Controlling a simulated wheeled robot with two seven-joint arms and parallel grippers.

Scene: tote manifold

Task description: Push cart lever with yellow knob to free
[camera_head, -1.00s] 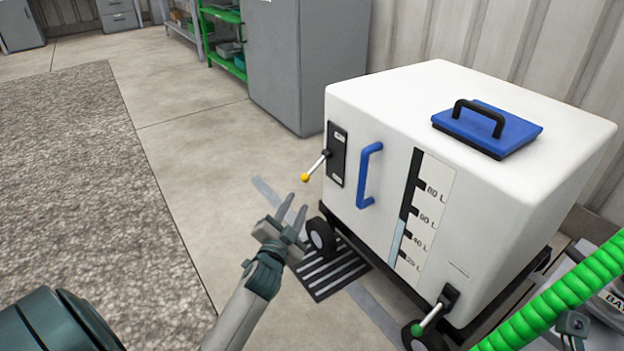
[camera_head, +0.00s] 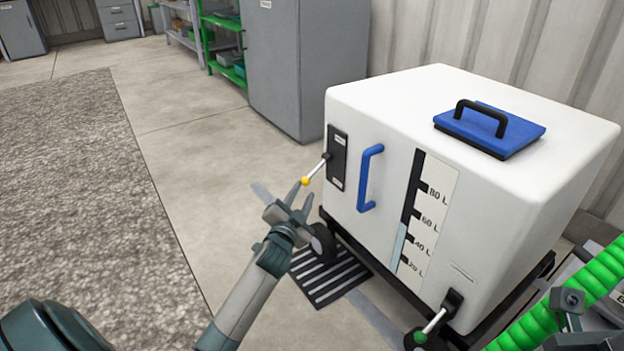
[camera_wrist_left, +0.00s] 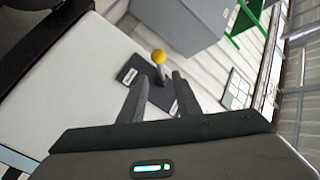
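The lever with the yellow knob (camera_head: 305,181) sticks out from a black plate (camera_head: 337,157) on the front of the white tank cart (camera_head: 460,130). My left gripper (camera_head: 298,191) is open, its fingers pointing up just below the knob in the head view. In the left wrist view the knob (camera_wrist_left: 158,57) shows beyond the two spread fingertips (camera_wrist_left: 160,85), with the black plate behind it. Nothing is between the fingers, and I cannot tell whether a finger touches the knob. Part of my right arm (camera_head: 572,305) shows at the lower right; its fingers are not clearly visible.
A blue handle (camera_head: 369,178) stands beside the lever plate. A second lever with a green grip (camera_head: 428,328) is low on the cart. A striped floor grate (camera_head: 328,278) lies by the wheel. A green coiled hose (camera_head: 590,285) is at right. The floor left of the cart is clear.

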